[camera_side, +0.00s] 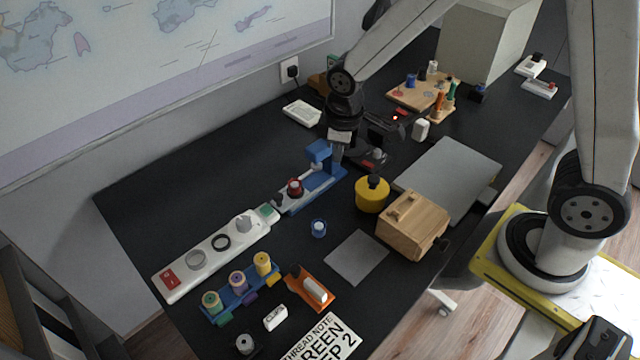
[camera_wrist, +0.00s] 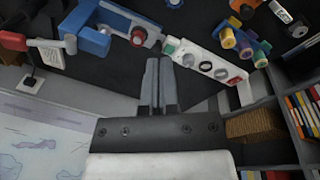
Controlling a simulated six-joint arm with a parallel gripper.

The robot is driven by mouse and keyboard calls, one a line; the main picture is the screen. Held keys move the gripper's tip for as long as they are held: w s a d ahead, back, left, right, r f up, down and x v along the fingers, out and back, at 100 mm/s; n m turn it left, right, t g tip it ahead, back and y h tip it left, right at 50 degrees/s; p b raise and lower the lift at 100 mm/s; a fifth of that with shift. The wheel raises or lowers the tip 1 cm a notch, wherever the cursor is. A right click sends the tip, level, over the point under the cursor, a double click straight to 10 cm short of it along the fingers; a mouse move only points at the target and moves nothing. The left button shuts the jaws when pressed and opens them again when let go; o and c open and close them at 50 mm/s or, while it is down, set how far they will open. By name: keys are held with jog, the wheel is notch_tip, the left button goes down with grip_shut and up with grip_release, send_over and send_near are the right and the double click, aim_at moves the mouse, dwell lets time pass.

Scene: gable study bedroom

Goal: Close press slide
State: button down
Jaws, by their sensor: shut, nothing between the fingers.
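The press (camera_side: 318,172) has a blue upright block and a blue base with a pale rail. On its left end is a slide with a red round knob (camera_side: 295,187), set apart from the upright block. In the wrist view the blue press (camera_wrist: 92,38) is at upper left, with the red knob (camera_wrist: 138,36) at its right end. My gripper (camera_side: 337,158) points down beside the press's upright block; its tips are partly hidden, and I cannot tell whether it touches. In the wrist view my gripper (camera_wrist: 158,64) has its fingers together and empty, below the knob.
A white strip (camera_side: 215,250) with a red switch and round fittings lies left of the press. A yellow pot (camera_side: 371,195), a wooden box (camera_side: 412,226), and a blue spool rack (camera_side: 240,288) stand nearer. The wall is behind; bare black desk lies left of the press.

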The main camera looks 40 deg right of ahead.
aim_at(299, 185)
jog(key=w+a+f+n+h, duration=0.3)
jog(key=w+a+f+n, duration=0.8)
jog(key=w+a+n, duration=0.2)
jog(key=shift+w+a+f+n+h, duration=0.15)
jog(key=shift+a+f+n+h, duration=0.25)
jog(key=shift+a, duration=0.65)
jog(key=x, duration=1)
jog(key=shift+d, duration=0.1)
jog(key=shift+w+d+r, duration=0.1)
jog(key=shift+d+r, duration=0.05)
jog(key=shift+d, duration=0.9)
jog(key=shift+w+d, duration=0.15)
jog(key=shift+d, duration=0.65)
jog(key=d, duration=0.9)
jog(key=shift+d, duration=0.15)
